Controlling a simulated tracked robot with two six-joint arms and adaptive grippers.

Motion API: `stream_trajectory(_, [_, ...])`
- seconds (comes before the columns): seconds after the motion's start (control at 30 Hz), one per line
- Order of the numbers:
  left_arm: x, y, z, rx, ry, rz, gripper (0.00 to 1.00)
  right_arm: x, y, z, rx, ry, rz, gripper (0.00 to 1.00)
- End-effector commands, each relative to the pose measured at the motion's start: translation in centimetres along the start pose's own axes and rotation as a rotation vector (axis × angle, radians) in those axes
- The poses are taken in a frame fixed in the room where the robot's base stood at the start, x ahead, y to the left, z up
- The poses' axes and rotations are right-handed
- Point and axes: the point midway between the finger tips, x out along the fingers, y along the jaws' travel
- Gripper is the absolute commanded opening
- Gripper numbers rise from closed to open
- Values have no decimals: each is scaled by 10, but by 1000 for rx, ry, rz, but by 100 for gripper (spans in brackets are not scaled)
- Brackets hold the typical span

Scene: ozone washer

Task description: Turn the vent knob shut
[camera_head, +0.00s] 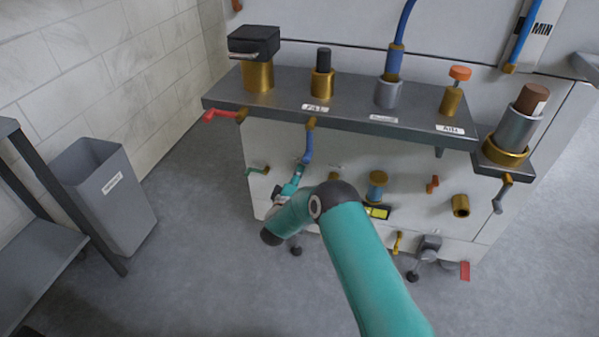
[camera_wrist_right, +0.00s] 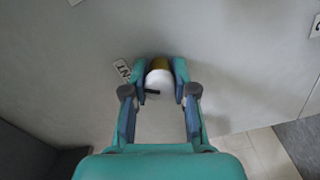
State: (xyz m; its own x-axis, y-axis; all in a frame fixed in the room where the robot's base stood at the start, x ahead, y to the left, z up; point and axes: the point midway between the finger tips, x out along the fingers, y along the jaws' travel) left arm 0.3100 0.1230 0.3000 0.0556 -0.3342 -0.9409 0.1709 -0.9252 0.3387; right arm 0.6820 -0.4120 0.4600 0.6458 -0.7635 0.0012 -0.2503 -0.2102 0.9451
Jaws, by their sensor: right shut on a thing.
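In the right wrist view, a round knob with a white face (camera_wrist_right: 159,80) and a brass collar (camera_wrist_right: 159,63) stands out from the pale panel. A small dark bar sits at its lower left edge. A label (camera_wrist_right: 121,70) is beside it, only partly legible. My right gripper (camera_wrist_right: 161,74) is shut on the knob, one finger on each side. In the head view, my right gripper (camera_head: 292,186) is at the panel's lower left front, and the knob cannot be made out there. My left gripper is not in view.
A grey shelf (camera_head: 290,107) with several brass and steel fittings overhangs the panel (camera_head: 262,200). A red lever (camera_head: 222,115) sticks out at its left end. A blue hose (camera_head: 308,143) hangs near my right gripper. A grey bin (camera_head: 110,200) stands left on open floor.

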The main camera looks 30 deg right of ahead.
Motion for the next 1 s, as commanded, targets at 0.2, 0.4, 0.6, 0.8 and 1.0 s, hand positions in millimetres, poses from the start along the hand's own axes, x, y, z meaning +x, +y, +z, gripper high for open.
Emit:
stream_trajectory(0.2, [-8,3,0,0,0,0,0,-5,-6,-6,-209,19,-15,0])
stream_trajectory(0.4, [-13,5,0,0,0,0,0,-5,-8,-6,-380,21,-15,0])
stream_trajectory(0.6, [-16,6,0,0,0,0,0,-5,-8,-5,-509,22,-13,0])
stream_trajectory(0.8, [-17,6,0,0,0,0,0,-5,-9,-5,-585,22,-12,0])
stream_trajectory(1.0, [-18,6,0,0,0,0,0,-5,-9,-5,-614,22,-12,0])
